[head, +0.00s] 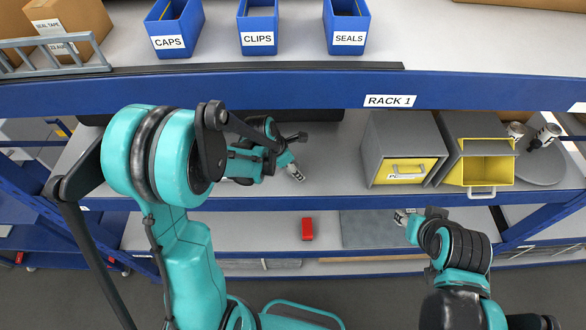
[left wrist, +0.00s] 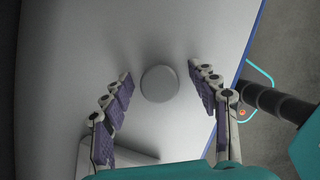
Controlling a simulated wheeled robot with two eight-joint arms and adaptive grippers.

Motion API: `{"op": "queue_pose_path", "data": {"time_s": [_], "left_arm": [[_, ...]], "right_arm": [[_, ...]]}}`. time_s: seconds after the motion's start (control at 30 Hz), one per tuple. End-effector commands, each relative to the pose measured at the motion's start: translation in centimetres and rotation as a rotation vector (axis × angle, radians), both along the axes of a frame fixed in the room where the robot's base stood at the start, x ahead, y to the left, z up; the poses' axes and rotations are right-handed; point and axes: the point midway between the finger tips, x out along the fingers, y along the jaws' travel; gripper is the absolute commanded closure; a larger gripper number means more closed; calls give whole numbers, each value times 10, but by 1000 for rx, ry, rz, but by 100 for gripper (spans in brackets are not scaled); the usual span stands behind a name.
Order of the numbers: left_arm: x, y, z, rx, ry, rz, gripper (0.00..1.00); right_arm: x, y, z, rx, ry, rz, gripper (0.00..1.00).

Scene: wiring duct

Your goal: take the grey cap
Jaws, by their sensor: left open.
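The grey cap (left wrist: 160,84) is a round, plain disc on the pale grey shelf surface in the left wrist view. My left gripper (head: 295,172) is open over the middle shelf of the rack. In the left wrist view its purple-padded fingers stand on either side of the cap, with a gap on both sides. I cannot make out the cap in the head view, where my arm and gripper cover that part. My right gripper (head: 402,218) is at the lower right, low in front of the rack; its jaws are too small to read.
A closed grey box with a yellow front (head: 406,171) and an open yellow bin (head: 487,169) stand right of my left gripper. The blue shelf beam (head: 300,92) runs above. A pale block (left wrist: 121,156) lies near the left finger. A red item (head: 307,229) sits below.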

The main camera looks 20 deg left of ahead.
Motion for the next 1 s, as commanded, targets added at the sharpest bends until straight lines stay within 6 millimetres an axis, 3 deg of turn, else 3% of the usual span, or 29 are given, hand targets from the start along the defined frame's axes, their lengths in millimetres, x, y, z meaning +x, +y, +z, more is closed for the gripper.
{"op": "queue_pose_path", "data": {"time_s": [0.13,0.3,0.77,1.0], "left_arm": [[0,0,0,0,0,0,43],[0,0,0,0,0,0,88],[0,0,3,0,0,0,90],[-1,0,23,0,0,0,90]], "right_arm": [[0,0,0,0,0,0,60],[0,0,0,0,0,0,60],[0,0,0,0,0,0,60],[0,0,-2,0,0,0,60]]}}
